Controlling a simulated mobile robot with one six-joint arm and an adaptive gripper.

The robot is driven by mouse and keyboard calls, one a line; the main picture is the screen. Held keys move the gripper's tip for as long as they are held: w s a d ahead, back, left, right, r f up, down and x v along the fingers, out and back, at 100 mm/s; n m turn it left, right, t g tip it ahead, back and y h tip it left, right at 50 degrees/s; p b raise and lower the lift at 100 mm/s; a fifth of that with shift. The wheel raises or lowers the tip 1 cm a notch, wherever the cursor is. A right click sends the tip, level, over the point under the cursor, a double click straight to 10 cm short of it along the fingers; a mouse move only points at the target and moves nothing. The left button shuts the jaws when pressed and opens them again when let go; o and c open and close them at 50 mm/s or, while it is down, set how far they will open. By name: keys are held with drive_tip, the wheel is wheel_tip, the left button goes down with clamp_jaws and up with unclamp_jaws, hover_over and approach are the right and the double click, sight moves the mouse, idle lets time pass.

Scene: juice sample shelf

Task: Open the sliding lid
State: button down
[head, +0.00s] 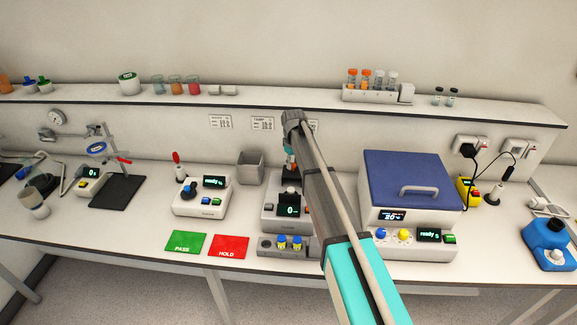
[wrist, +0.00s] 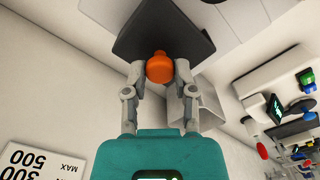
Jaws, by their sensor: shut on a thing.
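A blue lid (head: 408,172) with a pale handle (head: 418,190) covers a white box-shaped device (head: 385,240) at the right of the bench. It looks closed, and I cannot tell from here which way it slides. My gripper (wrist: 159,72) is shut on an orange rounded piece (wrist: 159,66), seen in the wrist view with a dark plate (wrist: 150,28) just beyond it. In the head view my arm mostly hides my gripper, which is left of the blue lid and apart from it. What lies below the orange piece is hidden.
A grey device with a display (head: 287,212) stands below my gripper, with a rack of blue-and-yellow-capped vials (head: 281,244) in front. A grey bin (head: 250,167) and another white device (head: 203,197) stand left. Green (head: 186,243) and red (head: 229,246) mats lie at the front edge.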

drive_tip(key=shift+c, duration=2.1)
unclamp_jaws()
drive_tip(key=s+d+f+m+b, duration=0.1)
drive_tip(key=s+d+m, duration=0.2)
drive_tip(key=s+d, duration=0.4)
drive_tip(key=s+d+f+m+b, duration=0.1)
drive_tip(key=s+d, duration=0.6)
drive_tip(key=s, duration=0.8)
drive_tip(key=s+d+f+m+b, duration=0.1)
drive_tip(key=s+d+m, duration=0.3)
drive_tip(key=s+d, duration=0.3)
drive_tip(key=s, duration=0.5)
drive_tip(key=shift+f+m+b, duration=0.3)
drive_tip(key=shift+f+b, duration=0.05)
drive_tip(key=shift+b, duration=0.05)
drive_tip(key=shift+s, duration=0.1)
